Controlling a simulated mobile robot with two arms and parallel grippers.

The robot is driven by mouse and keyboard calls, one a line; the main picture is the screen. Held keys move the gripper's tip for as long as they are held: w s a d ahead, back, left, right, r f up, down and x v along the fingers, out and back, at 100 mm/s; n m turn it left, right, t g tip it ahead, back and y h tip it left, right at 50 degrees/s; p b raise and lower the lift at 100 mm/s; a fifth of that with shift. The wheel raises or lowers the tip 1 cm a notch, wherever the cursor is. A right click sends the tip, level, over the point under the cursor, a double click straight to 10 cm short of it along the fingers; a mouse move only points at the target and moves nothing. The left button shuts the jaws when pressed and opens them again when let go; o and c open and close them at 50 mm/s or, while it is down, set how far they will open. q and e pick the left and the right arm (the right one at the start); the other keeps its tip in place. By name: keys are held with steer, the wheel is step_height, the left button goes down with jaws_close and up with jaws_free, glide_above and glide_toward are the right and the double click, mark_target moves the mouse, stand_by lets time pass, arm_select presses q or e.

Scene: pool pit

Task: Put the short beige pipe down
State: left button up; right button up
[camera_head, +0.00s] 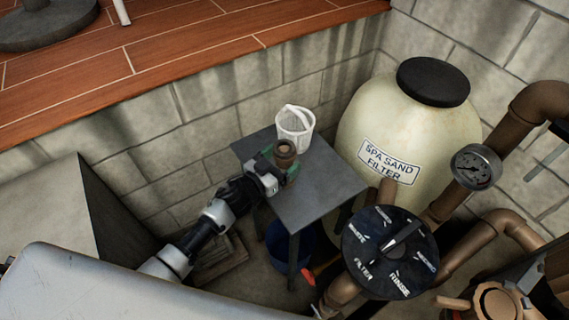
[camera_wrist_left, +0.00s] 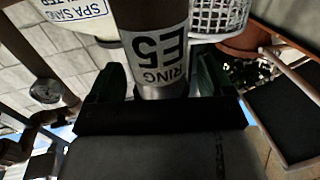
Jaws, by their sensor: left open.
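The short beige pipe (camera_head: 285,150) stands upright on the small grey table (camera_head: 318,190), near its left edge. It looks brownish in this light. In the left wrist view the pipe (camera_wrist_left: 150,25) has a white label with upside-down letters, partly readable as "RING E5". My left gripper (camera_head: 281,163) is at the table with its green fingers on either side of the pipe. In the left wrist view the open fingers (camera_wrist_left: 158,78) have the pipe between them, with a gap showing on the right side. The pipe's foot is hidden behind the gripper. My right gripper is not in view.
A white basket (camera_head: 295,127) stands on the table just behind the pipe. The spa sand filter tank (camera_head: 400,125) is to the right, with a gauge (camera_head: 476,167), a dark valve dial (camera_head: 390,252) and brown pipes. A blue bucket (camera_head: 280,245) is under the table. The table's front right is clear.

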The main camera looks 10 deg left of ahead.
mark_target(276, 155)
arm_select(q)
steer(key=shift+w+d, duration=0.2)
steer(key=shift+w, duration=0.05)
steer(key=c, duration=1)
steer(key=shift+r, duration=0.15)
steer(key=shift+r, duration=0.55)
step_height(276, 155, up, 3)
steer(key=shift+f+p, duration=0.1)
steer(key=shift+p, duration=0.25)
steer(key=s+d+r, duration=0.1)
steer(key=d+r, duration=0.1)
steer(key=d, duration=0.1)
steer(key=s+d+r, duration=0.2)
steer(key=d, duration=0.2)
steer(key=s+d+r, duration=0.1)
steer(key=d+r, duration=0.2)
steer(key=shift+s+d, duration=0.2)
steer(key=shift+d, duration=0.2)
steer(key=shift+s+f, duration=0.1)
